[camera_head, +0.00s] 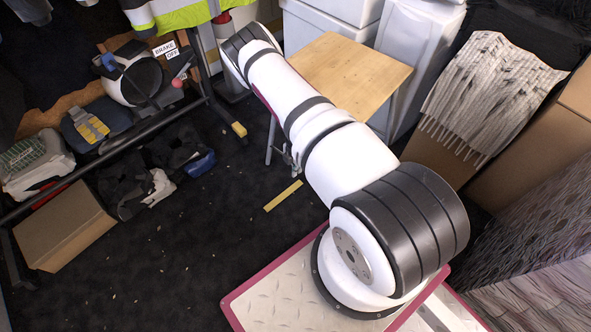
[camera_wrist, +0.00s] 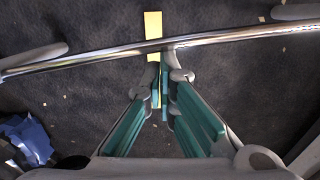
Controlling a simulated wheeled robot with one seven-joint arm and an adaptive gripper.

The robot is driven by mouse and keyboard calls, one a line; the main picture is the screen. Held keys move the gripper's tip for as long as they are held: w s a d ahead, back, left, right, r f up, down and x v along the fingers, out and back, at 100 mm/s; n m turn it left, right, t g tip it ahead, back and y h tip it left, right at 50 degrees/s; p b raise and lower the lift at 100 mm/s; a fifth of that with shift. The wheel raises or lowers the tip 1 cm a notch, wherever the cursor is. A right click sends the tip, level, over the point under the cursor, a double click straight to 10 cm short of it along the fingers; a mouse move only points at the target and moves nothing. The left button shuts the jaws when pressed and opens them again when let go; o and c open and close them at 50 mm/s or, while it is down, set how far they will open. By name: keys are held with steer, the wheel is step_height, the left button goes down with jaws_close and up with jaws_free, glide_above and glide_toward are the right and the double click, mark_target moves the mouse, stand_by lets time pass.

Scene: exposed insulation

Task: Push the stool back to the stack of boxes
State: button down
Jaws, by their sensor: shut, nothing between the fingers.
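The stool has a square light-wood top (camera_head: 378,72) and metal legs. It stands at the top middle in the head view, partly hidden by my arm. White boxes (camera_head: 318,32) are stacked just behind it. In the wrist view, a shiny metal bar (camera_wrist: 105,58), likely part of the stool frame, runs across the upper part. My gripper (camera_wrist: 163,78) is shut and empty, with its teal-padded fingertips close under the bar. I cannot tell whether they touch it. In the head view the gripper is largely hidden by my arm.
A yellow strip (camera_head: 283,195) lies on the dark carpet, which is mostly clear at centre left. A metal rack (camera_head: 205,85) with bags (camera_head: 95,122) and a cardboard box (camera_head: 62,228) is on the left. Cardboard boxes (camera_head: 535,145) with a pale ribbed cover (camera_head: 490,92) stand right.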

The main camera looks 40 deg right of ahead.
steer(key=a+r+p, duration=0.4)
steer(key=r+p, duration=0.1)
steer(key=r, duration=0.5)
steer(key=shift+s, duration=0.15)
